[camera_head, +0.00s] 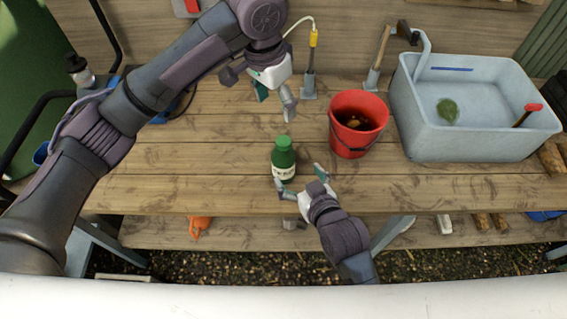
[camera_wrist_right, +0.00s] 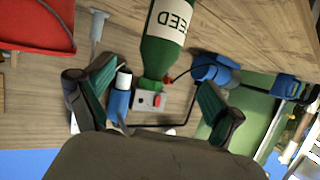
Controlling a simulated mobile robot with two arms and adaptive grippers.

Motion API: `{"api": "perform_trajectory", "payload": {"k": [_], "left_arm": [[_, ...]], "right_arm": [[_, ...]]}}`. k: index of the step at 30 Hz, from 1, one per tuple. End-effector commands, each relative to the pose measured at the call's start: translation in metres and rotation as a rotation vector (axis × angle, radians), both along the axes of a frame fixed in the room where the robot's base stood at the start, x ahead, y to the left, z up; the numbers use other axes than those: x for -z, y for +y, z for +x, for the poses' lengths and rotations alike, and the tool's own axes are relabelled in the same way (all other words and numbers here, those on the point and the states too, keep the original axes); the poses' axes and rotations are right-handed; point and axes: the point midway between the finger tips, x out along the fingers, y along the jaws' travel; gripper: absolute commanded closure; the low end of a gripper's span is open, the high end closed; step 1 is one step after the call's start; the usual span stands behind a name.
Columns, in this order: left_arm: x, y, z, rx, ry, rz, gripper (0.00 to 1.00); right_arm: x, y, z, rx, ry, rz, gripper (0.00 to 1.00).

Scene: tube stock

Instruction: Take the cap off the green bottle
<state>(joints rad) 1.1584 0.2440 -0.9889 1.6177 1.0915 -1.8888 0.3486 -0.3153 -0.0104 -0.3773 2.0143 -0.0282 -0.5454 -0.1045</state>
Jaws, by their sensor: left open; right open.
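The green bottle (camera_head: 284,168) stands upright on the wooden bench, with a pale label and its green cap (camera_head: 284,142) on top. In the right wrist view the bottle (camera_wrist_right: 160,48) appears upside down, its cap end (camera_wrist_right: 150,83) pointing down the picture between my fingers. My left gripper (camera_head: 276,100) is open above and behind the bottle, apart from it. My right gripper (camera_head: 300,177) is open at the bottle's front right; its fingers also show in the right wrist view (camera_wrist_right: 155,100), spread wide and holding nothing. Whether a right finger touches the bottle, I cannot tell.
A red bucket (camera_head: 345,140) stands close to the right of the bottle. A pale blue sink (camera_head: 440,145) is farther right. Hand tools (camera_head: 309,80) stand at the bench's back. The bench (camera_head: 190,180) is clear left of the bottle; its front edge is close.

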Motion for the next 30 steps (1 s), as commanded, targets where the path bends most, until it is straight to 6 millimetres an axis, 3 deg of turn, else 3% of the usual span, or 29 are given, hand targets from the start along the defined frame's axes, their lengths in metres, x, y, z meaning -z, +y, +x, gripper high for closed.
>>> {"api": "perform_trajectory", "payload": {"k": [6, 15, 29, 30], "left_arm": [[0.000, 0.000, 0.000, 0.001, -0.002, -0.001, 0.30], [0.000, 0.000, 0.000, 0.001, -0.002, -0.001, 0.30], [0.000, 0.000, 0.000, 0.001, -0.002, -0.001, 0.30], [0.000, 0.000, 0.000, 0.001, -0.002, -0.001, 0.30]], "right_arm": [[0.016, 0.016, 0.040, 0.001, 0.000, 0.002, 0.07], [0.034, 0.032, 0.078, 0.001, 0.001, 0.002, 0.07], [0.039, 0.036, 0.087, 0.000, 0.001, 0.000, 0.07], [0.039, 0.036, 0.087, 0.000, 0.001, 0.000, 0.14]]}}
